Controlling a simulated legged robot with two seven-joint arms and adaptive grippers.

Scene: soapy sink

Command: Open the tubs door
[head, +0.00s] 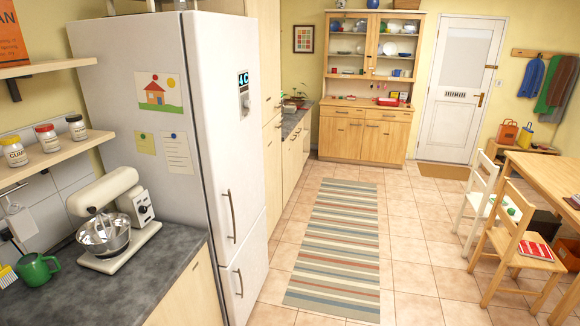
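No tubs show in this view, and I cannot tell which door is the tubs door. A tall white fridge (155,95) stands at the left, its upper door (232,120) and lower door (246,275) shut, each with a long vertical handle. A wooden dresser (365,130) at the back has glass upper doors and shut lower doors. Light wood cabinets (288,150) run beyond the fridge. A white room door (458,90) at the back is shut. Neither of my grippers is in view.
A striped rug (337,240) lies on the open tiled floor. A wooden table (545,175) and chairs (515,235) stand at the right.

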